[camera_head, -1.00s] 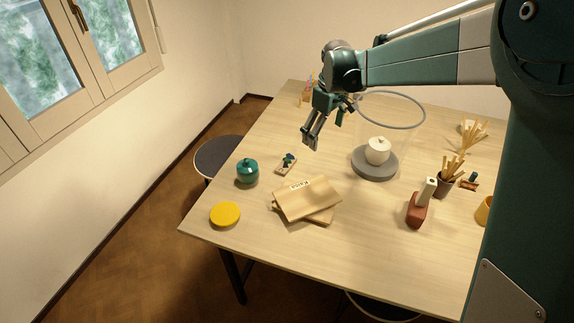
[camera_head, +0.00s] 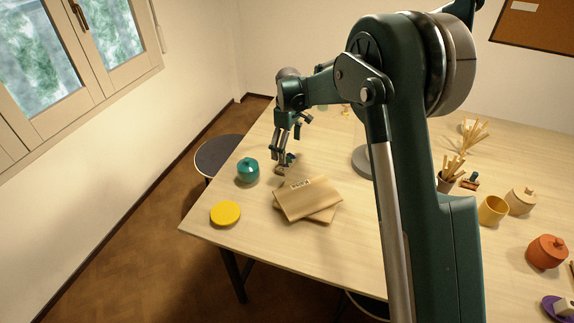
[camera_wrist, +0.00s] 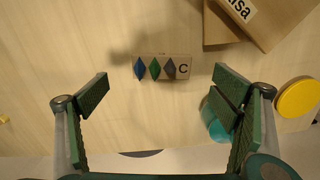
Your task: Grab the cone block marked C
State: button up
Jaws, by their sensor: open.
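The cone block marked C (camera_wrist: 183,69) lies on the table. In the head view the block (camera_head: 281,170) is partly hidden by my gripper (camera_head: 284,159). In the wrist view my gripper (camera_wrist: 162,84) is open and empty, with one finger to the left of the block and the other to its right. The fingers point down above it, and I see no contact.
Labelled wooden boards (camera_head: 308,200) lie just right of the block. A teal lidded jar (camera_head: 247,170) stands close on its left, and a yellow disc (camera_head: 225,213) lies nearer the table's edge. A grey round base (camera_head: 361,161) shows behind my arm. Bare table surrounds the block's far side.

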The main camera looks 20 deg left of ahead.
dwell(0.3)
jog(key=shift+f, duration=1.3)
jog(key=shift+s+a+f+p, duration=0.1)
jog(key=shift+f+p, duration=0.05)
jog(key=shift+f, duration=1.15)
jog(key=shift+s+f+p, duration=0.1)
jog(key=shift+f+p, duration=0.05)
jog(key=shift+f, duration=1.15)
jog(key=c, duration=1)
